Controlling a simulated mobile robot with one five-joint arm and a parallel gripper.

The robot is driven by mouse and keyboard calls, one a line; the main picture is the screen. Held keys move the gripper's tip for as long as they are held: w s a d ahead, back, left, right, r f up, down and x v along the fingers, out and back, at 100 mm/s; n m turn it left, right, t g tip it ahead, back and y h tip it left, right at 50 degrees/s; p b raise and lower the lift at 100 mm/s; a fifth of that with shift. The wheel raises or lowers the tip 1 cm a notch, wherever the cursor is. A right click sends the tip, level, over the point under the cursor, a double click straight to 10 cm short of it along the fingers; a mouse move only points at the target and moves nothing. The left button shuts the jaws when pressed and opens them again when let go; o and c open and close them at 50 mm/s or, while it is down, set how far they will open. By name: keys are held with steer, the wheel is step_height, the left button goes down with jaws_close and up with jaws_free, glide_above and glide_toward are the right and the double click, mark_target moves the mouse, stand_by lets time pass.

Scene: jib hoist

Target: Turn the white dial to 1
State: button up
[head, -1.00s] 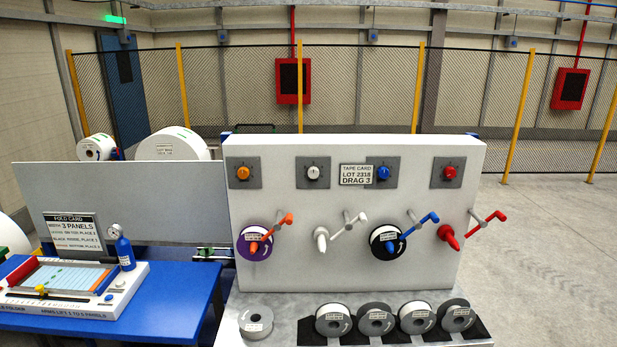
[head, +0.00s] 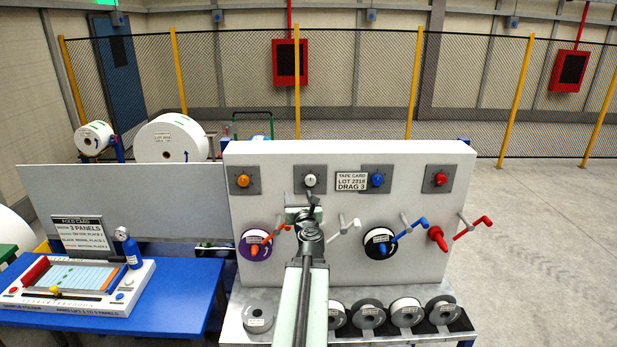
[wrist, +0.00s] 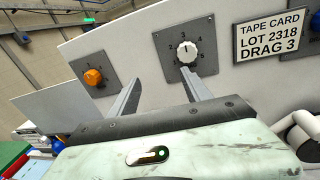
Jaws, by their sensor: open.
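The white dial (head: 310,180) sits on a grey square plate near the top of the white panel, second from the left. In the wrist view the white dial (wrist: 187,53) is ringed by small numbers. A thin dark mark shows on its upper part; I cannot tell for sure which number it points to. My gripper (wrist: 161,77) is open and empty. Its right fingertip appears just below the dial and its left fingertip is to the left, so the dial is not centred between them. In the head view my gripper (head: 309,199) is just below the dial's plate.
An orange dial (head: 243,181) is left of the white one; a blue dial (head: 376,180) and a red dial (head: 440,180) are right. A tape card (head: 351,181) reads DRAG 3. Cranks, including a white crank (head: 346,228), stick out below. Tape rolls stand along the bottom.

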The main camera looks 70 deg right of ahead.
mark_target(311, 182)
steer(key=s+d+m+g+h, duration=0.1)
steer(key=s+d+m+g, duration=0.15)
steer(key=s, duration=0.25)
steer(key=shift+t, duration=0.45)
steer(key=x, duration=0.7)
steer(key=shift+w+r, duration=0.35)
steer(key=shift+w, duration=0.05)
steer(key=shift+a, duration=0.1)
steer(key=c, duration=1.2)
steer(key=shift+a, duration=0.15)
jaws_close()
